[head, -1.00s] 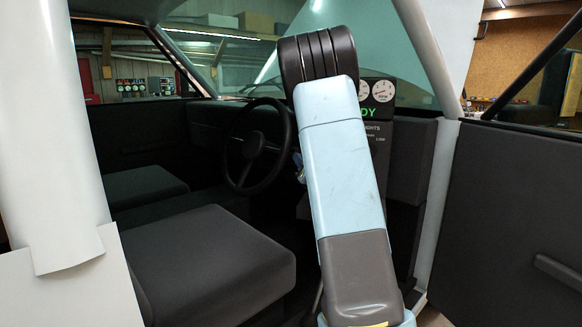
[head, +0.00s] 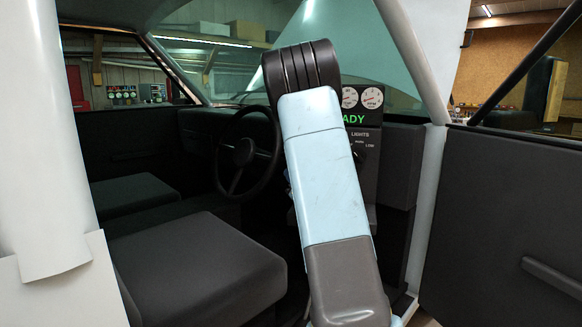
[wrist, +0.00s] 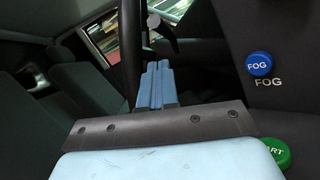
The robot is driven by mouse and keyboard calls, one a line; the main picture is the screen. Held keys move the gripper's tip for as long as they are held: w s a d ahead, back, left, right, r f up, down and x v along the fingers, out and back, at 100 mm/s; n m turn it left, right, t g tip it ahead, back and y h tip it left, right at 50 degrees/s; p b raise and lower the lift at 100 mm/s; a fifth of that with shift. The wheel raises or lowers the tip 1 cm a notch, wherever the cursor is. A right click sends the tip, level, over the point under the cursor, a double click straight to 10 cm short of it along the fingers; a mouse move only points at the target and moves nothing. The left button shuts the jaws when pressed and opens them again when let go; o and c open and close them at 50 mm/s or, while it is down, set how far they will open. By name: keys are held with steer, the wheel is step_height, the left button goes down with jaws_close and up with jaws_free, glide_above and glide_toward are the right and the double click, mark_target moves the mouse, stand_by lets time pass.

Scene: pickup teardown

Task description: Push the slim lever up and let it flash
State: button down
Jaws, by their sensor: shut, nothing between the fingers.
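My gripper (wrist: 155,70) is shut and empty in the wrist view, its blue fingers pointing at the steering wheel rim. In the head view my own arm hides it. The steering wheel (head: 242,152) stands left of my arm, and its dark rim also shows in the wrist view (wrist: 131,50). Just beyond my fingertips in the wrist view is a slim dark stalk with a pale grey rounded piece (wrist: 153,18), possibly the slim lever. I cannot tell whether my fingers touch it. No lever can be made out in the head view.
A dash panel (head: 368,180) with gauges and a lights dial stands right of my arm. A blue FOG button (wrist: 259,64) and a green START button (wrist: 276,152) lie right of my gripper. A seat (head: 195,265) and the door pillar (head: 428,190) flank my arm.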

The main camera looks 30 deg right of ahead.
steer(key=r+v, duration=0.1)
steer(key=v, duration=0.8)
steer(key=shift+s, duration=0.4)
steer(key=c, duration=1.8)
jaws_free()
steer(key=shift+f, duration=0.1)
